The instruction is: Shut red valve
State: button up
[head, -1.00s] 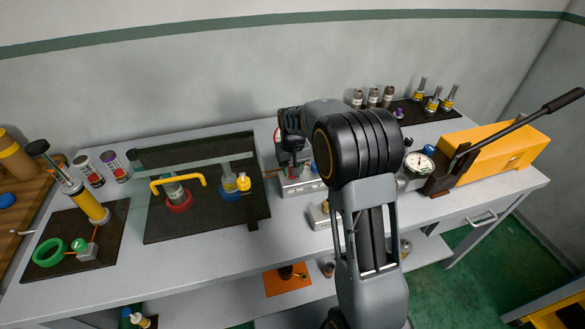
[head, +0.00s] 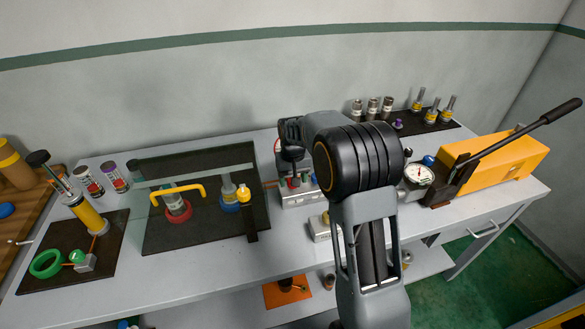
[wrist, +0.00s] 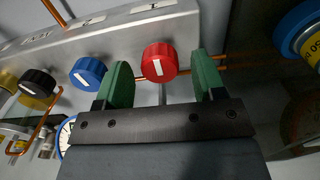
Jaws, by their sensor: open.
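The red valve is a round red knob (wrist: 160,62) with a white pointer line, on the front of a grey metal manifold (wrist: 120,28) in the wrist view. Its line stands close to upright, slightly tilted. My gripper (wrist: 165,82) is open, with one green finger on each side of the red knob. A gap shows between the knob and each finger. In the head view my gripper (head: 293,168) is over the small manifold block (head: 300,198) at the table's middle, and it partly hides the knobs there.
A blue knob (wrist: 88,71) sits close to the left finger, with a black knob (wrist: 38,84) beyond it. Copper pipes run behind the right finger. A blue-ringed cylinder (wrist: 298,32) is at right. A pressure gauge (head: 419,174) and yellow pump (head: 500,165) stand right of my arm.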

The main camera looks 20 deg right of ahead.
notch_tip(320, 180, up, 14)
jog(key=shift+f, duration=0.25)
dwell(0.4)
jog(key=s+f+t, duration=0.1)
jog(key=s+f, duration=0.1)
jog(key=s, duration=0.9)
jog(key=s+f+t, duration=0.2)
jog(key=s+f, duration=0.1)
jog(key=s, duration=0.9)
jog(key=shift+f, duration=0.25)
jog(key=shift+s+a+r+t, duration=0.1)
jog(key=shift+r+t, duration=0.1)
jog(key=shift+r, duration=0.15)
jog(key=shift+s+a+r+t, duration=0.1)
jog(key=shift+r+t, duration=0.1)
jog(key=shift+r, duration=0.15)
jog(key=shift+c, duration=0.2)
